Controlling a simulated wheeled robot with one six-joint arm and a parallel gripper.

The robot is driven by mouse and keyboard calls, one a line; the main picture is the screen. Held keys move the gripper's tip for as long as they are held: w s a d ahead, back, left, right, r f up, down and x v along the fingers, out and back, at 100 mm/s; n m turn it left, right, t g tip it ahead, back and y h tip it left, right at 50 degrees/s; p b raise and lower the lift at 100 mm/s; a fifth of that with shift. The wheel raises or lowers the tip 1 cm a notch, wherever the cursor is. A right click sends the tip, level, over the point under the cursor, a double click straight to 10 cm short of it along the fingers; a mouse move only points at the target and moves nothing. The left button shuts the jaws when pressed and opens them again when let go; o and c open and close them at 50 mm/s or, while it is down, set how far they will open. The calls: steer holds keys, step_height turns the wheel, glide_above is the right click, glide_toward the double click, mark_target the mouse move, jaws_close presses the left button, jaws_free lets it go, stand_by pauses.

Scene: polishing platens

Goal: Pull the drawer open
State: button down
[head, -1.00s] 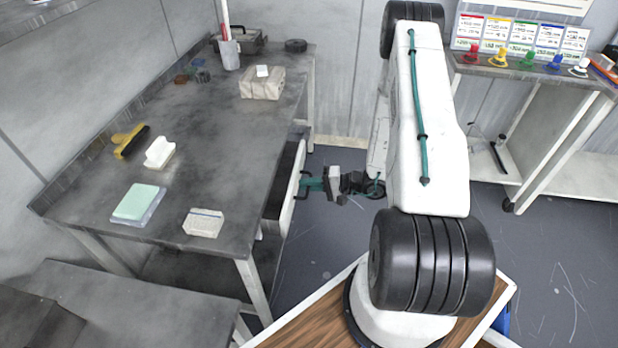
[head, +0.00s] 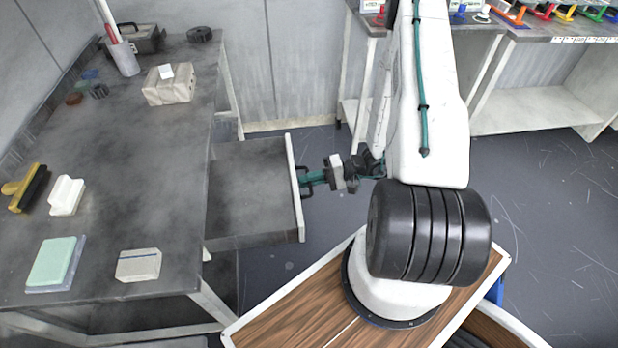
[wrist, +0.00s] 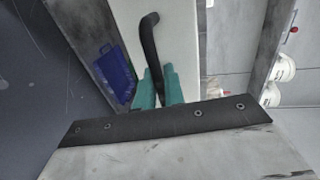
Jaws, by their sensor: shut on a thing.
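The drawer (head: 250,195) stands well out from the right side of the grey workbench, and its visible grey inside looks empty. Its pale front panel (head: 295,190) faces right, toward my arm. A dark bar handle (wrist: 149,38) is on that panel. My gripper (head: 306,180) has teal fingers and is shut on the handle, at the middle of the front panel. In the wrist view, the teal fingers (wrist: 159,88) close around the lower part of the handle, hiding that part.
The workbench (head: 150,140) holds a green block (head: 55,262), a grey block (head: 138,265), a white brush (head: 66,195), a yellow-handled tool (head: 27,188) and a boxy block (head: 169,88). A shelf table (head: 535,100) stands at the back right.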

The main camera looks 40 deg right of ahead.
steer(key=c, duration=1.6)
jaws_free()
steer(key=shift+c, duration=0.2)
steer(key=v, duration=0.8)
